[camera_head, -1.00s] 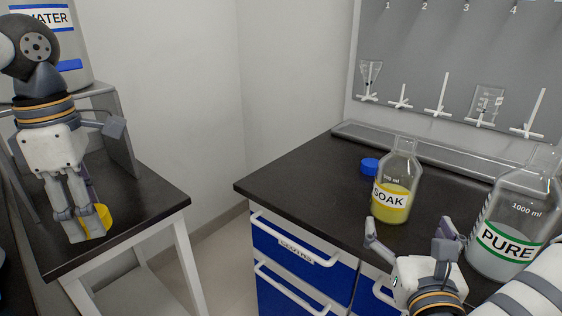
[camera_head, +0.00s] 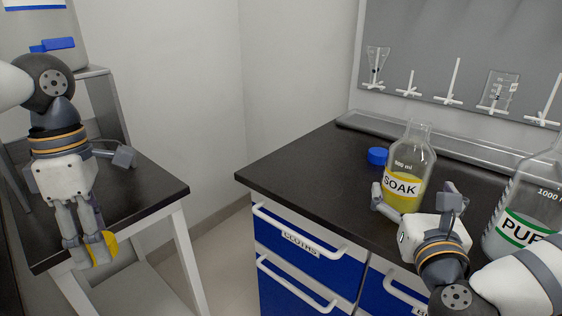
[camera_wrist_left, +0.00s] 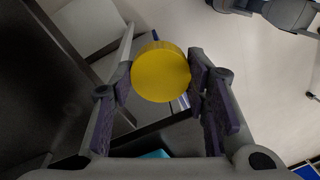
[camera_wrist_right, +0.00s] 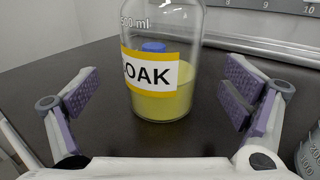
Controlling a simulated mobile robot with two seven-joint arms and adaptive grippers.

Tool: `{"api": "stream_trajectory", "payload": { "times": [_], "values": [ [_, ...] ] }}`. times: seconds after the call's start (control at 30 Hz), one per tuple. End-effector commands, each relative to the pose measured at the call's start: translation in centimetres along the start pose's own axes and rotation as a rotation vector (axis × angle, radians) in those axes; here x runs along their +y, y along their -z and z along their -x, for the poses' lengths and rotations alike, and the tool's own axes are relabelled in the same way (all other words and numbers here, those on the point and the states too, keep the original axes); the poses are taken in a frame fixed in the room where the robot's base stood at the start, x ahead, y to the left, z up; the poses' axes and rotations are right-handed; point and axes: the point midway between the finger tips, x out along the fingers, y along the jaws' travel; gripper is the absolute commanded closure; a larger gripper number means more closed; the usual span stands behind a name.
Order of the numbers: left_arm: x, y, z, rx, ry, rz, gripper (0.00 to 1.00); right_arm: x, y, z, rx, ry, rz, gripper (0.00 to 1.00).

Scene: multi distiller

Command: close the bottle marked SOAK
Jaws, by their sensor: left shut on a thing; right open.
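The SOAK bottle (camera_head: 404,172) is clear glass with yellow liquid and a yellow-edged label. It stands upright and uncapped on the dark bench. A blue cap (camera_head: 377,156) lies on the bench behind it; in the right wrist view the blue shows through the glass (camera_wrist_right: 153,46). My right gripper (camera_head: 418,200) is open in front of the bottle. In the right wrist view the bottle (camera_wrist_right: 160,75) stands between and beyond the open fingers. My left gripper (camera_head: 92,255) is shut on a yellow round cap (camera_wrist_left: 161,72), held near the side table's front edge.
The PURE bottle (camera_head: 525,215), with a green-edged label, stands close to the right of my right gripper. A pegboard (camera_head: 460,60) with glassware hangs behind the bench. A side table (camera_head: 150,190) bears a large container (camera_head: 35,45) on a stand. A gap separates table and bench.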

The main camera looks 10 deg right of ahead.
Motion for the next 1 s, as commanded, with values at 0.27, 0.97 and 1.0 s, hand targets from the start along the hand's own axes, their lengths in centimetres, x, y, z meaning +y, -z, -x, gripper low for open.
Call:
{"api": "stream_trajectory", "payload": {
  "times": [0.27,0.97,1.0],
  "values": [
    [0.0,0.0,0.0,0.000,0.000,0.000,0.69,0.0,0.0,-0.1,0.000,0.000,0.000,0.06],
    [-0.1,0.1,0.9,-0.003,-0.012,0.000,0.69,-0.2,0.5,-5.3,0.000,-0.001,-0.001,0.06],
    [-0.1,0.1,0.9,-0.003,-0.012,0.000,0.69,-0.2,0.5,-5.3,0.000,-0.001,-0.001,0.06]
  ]
}}
